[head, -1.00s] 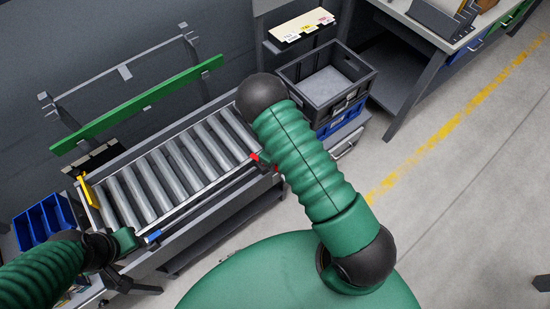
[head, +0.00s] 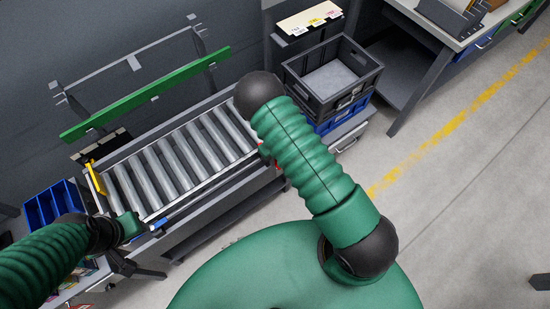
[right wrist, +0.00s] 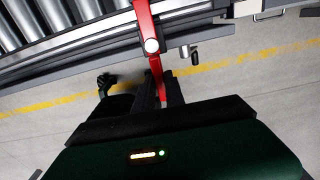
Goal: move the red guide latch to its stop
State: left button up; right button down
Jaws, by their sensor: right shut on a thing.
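The red guide latch (right wrist: 143,18) is a narrow red bar with a round pale knob, at the front rail of the roller conveyor in the right wrist view. My right gripper (right wrist: 161,95) is shut on the lower end of this red bar. In the head view my right forearm and black elbow hide the gripper and most of the latch; only small red bits show beside the arm. My left arm comes in over the conveyor's left front corner, with its wrist (head: 128,226) near a blue piece (head: 160,225) on the front rail.
The roller conveyor (head: 160,178) has a yellow piece (head: 96,178) at its left end and a green bar (head: 145,94) behind it. Blue bins (head: 55,205) stand at left. A black crate (head: 302,88) sits at the conveyor's right.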

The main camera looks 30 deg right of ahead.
jog(key=c, duration=1.4)
grip_release()
jog(key=shift+w, duration=0.1)
jog(key=shift+r, duration=0.1)
notch_tip(320, 180, up, 16)
jog(key=p, duration=0.1)
jog(key=shift+r, duration=0.25)
jog(key=s+a+r+n+t, duration=0.1)
jog(key=s+a+r+n, duration=0.1)
jog(key=n, duration=0.9)
jog(key=s+a+r+n, duration=0.2)
jog(key=s+r+n, duration=0.3)
jog(key=n, duration=0.7)
jog(key=s+a+r+n+t, duration=0.1)
jog(key=r+n, duration=0.4)
jog(key=n, duration=0.7)
jog(key=s+a, duration=0.1)
jog(key=s, duration=0.1)
jog(key=shift+s+a+r+t, duration=0.25)
jog(key=shift+s+t, duration=0.05)
jog(key=shift+s, duration=0.1)
